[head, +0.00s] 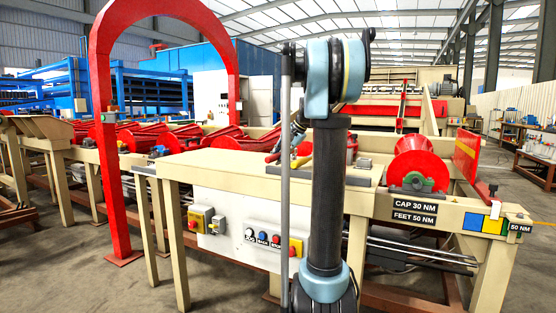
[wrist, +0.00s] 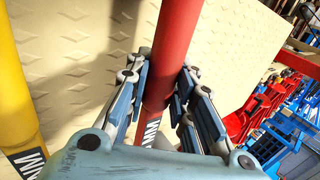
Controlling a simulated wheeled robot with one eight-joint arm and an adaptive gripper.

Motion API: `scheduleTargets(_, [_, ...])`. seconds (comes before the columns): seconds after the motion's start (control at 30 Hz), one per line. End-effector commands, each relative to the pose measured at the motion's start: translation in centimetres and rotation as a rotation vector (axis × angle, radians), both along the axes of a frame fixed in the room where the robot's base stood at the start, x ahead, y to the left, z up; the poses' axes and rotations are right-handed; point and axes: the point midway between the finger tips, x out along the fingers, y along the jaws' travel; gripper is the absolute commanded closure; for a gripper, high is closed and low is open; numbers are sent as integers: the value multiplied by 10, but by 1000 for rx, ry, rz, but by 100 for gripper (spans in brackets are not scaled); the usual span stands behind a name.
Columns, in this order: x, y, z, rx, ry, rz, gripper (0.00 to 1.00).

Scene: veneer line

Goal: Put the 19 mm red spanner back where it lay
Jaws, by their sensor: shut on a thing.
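In the wrist view my gripper (wrist: 158,76) is shut on a red shaft, the red spanner (wrist: 182,30), with one finger on each side. A dark label on the shaft shows only the letters MM; the size number is hidden. A yellow spanner (wrist: 18,90), also with a label ending in MM, lies at the left, apart from the red one. Both are over a cream raised-pattern surface (wrist: 95,35). I cannot tell whether the red spanner touches it. In the head view my arm hides most of this area, and the gripper cannot be made out clearly.
A cream bench (head: 205,165) with a control box (head: 245,230) on its front stands ahead. A red arch (head: 105,130) rises at the left. A red roller (head: 415,168) and a CAP 30 NM sign (head: 418,204) are at the right. Grey floor (head: 70,285) is clear at lower left.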

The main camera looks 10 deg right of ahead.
Motion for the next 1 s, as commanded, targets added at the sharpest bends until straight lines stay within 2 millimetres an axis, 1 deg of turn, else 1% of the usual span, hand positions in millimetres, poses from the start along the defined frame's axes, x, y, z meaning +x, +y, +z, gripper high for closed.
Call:
scheduleTargets(0.4, [0,0,-8,0,0,0,100])
scheduleTargets(0.73, [0,0,-9,0,0,0,100])
scheduleTargets(0.77, [0,0,-9,0,0,0,71])
scheduleTargets(0.8, [0,0,-9,0,0,0,62])
scheduleTargets(0.83, [0,0,-9,0,0,0,55])
scheduleTargets(1.0, [0,0,-9,0,0,0,54])
